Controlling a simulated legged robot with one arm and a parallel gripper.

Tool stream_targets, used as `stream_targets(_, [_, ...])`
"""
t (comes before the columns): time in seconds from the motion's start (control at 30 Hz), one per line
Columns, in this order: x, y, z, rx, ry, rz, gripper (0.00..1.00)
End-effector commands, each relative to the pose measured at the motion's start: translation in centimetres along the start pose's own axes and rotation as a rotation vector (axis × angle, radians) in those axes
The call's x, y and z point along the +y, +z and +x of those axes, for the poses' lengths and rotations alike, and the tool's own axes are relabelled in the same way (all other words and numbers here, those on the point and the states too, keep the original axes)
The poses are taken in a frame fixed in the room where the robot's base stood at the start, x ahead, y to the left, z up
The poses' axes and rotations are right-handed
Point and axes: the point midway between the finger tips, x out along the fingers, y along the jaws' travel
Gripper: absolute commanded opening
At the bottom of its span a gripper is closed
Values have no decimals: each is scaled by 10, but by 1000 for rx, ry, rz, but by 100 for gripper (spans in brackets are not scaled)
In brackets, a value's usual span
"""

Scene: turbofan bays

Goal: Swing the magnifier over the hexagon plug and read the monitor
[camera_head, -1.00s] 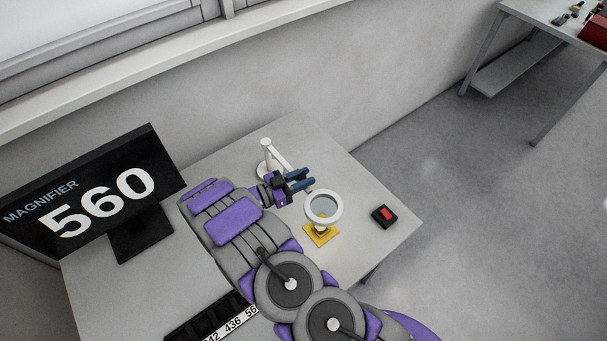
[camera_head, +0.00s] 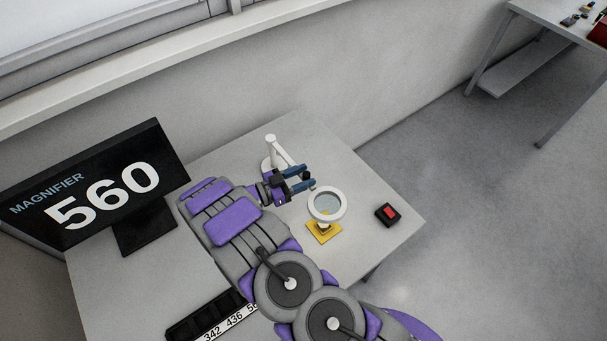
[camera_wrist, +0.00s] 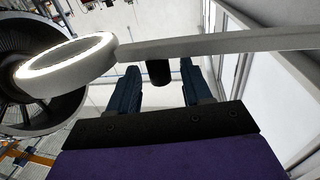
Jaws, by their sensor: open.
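The white magnifier (camera_head: 327,205) has a ring head on an arm from a white post (camera_head: 271,150). The black monitor (camera_head: 60,215) reads "MAGNIFIER 560". My gripper (camera_head: 302,179) is open beside the magnifier's arm, left of the ring. In the wrist view, the lit ring (camera_wrist: 68,68) is at upper left and its arm (camera_wrist: 220,43) crosses beyond my open fingers (camera_wrist: 157,90), with a dark knob (camera_wrist: 158,73) between them. I cannot tell whether they touch.
A black tray (camera_head: 200,318) with a strip reading 342, 436 and a partly hidden number lies at the table's front. A red and black button box (camera_head: 387,214) sits at the right. A wall runs behind the table (camera_head: 365,190). Another bench (camera_head: 545,40) stands at upper right.

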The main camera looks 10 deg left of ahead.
Motion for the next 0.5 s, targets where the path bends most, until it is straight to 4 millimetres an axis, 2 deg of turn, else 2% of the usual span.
stream_targets(0.5, [-4,4,-114,3,-5,-3,49])
